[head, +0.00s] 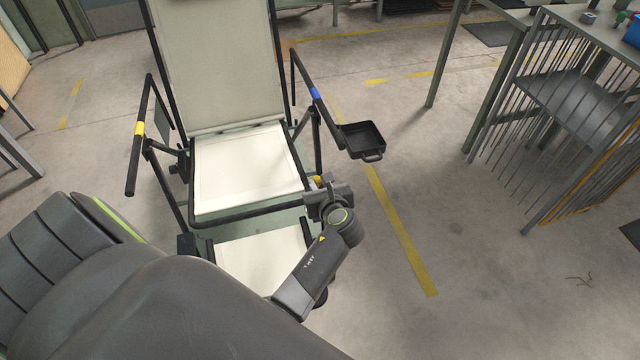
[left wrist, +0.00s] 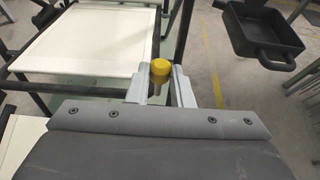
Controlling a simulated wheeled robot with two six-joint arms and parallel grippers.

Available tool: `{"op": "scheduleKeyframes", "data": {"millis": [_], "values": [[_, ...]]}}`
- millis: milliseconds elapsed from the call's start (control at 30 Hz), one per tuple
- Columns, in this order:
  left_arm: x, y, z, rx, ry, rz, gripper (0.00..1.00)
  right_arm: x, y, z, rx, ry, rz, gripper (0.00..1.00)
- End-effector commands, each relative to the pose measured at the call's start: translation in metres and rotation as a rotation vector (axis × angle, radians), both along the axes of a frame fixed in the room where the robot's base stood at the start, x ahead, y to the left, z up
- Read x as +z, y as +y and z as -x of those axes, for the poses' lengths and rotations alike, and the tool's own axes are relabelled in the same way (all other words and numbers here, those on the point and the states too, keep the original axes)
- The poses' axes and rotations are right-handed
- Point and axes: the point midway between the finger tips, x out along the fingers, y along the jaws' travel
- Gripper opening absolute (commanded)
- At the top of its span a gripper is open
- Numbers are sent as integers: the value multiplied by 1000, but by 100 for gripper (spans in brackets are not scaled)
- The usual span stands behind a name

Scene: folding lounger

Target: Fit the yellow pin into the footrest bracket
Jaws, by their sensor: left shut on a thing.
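My left gripper (head: 322,190) is at the right front corner of the lounger's seat (head: 245,168), above the right side of the footrest (head: 258,258). It is shut on the yellow pin (left wrist: 160,70). In the left wrist view the pin's yellow head stands up between the two grey fingers (left wrist: 160,86), with a bit of metal shank below it. In the head view only a small piece of the pin (head: 318,181) shows. The footrest bracket cannot be made out; the gripper and arm cover that corner. The pin's lower end is hidden. My right gripper is not in view.
A black tray (head: 362,140) is fixed beside the right armrest (head: 316,94), which has a blue band. The left armrest (head: 135,150) has a yellow band. A barred rack (head: 570,100) stands at the right. The floor between lounger and rack is clear.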

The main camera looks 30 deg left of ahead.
Motion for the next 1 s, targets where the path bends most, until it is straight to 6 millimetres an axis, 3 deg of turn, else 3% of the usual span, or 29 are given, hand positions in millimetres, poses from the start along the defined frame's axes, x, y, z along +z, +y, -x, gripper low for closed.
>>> {"op": "scheduleKeyframes", "data": {"millis": [133, 600, 1000], "values": [[3, -2, 1, -2, 3, 1, 0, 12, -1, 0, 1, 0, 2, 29], [-47, -1, 1, 0, 1, 2, 0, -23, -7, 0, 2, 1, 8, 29], [-58, -1, 1, -1, 1, 2, 0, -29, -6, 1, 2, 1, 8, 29]]}}
